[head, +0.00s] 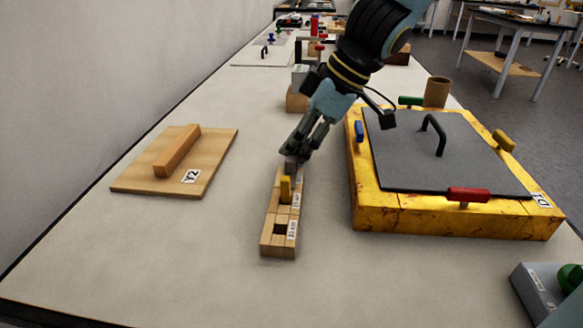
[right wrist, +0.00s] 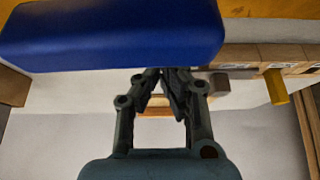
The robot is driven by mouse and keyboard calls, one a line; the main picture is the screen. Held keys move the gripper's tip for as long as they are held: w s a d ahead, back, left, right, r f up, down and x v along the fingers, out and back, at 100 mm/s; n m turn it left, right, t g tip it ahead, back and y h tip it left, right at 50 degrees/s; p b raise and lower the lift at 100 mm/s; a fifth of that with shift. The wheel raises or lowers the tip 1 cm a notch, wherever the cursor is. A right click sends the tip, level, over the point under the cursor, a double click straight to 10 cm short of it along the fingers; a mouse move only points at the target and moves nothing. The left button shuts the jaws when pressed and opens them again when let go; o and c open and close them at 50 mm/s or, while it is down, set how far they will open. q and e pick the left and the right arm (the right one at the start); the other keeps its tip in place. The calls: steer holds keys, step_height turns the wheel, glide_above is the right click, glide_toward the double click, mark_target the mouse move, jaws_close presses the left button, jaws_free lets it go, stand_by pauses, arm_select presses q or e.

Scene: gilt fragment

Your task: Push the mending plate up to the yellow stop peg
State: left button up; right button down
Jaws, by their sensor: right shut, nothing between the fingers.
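The mending plate appears as a small dark grey piece (head: 291,167) at the far end of a slotted wooden rail (head: 279,248). It shows as a grey block (right wrist: 219,85) in the right wrist view. The yellow stop peg (head: 285,189) stands upright in the rail on the near side of the plate, with a short gap between them; it also shows in the right wrist view (right wrist: 276,87). My right gripper (head: 293,153) is shut and empty, low at the plate's far end. I cannot tell whether it touches the plate. My left gripper is out of view.
A yellow box (head: 450,222) with a grey lid and coloured handles stands close on the right; its blue handle (right wrist: 115,32) looms near the wrist camera. A wooden board with a bar handle (head: 220,150) lies left. A grey box (head: 535,295) stands front right.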

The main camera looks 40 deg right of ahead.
steer(key=shift+s+a+b, duration=0.4)
steer(key=shift+s+a, duration=0.15)
steer(key=shift+a, duration=0.1)
steer(key=shift+w+d, duration=0.15)
steer(key=shift+w+d, duration=0.15)
steer(key=shift+d, duration=0.05)
step_height(320, 180, up, 9)
steer(key=p, duration=0.8)
steer(key=shift+p, duration=0.4)
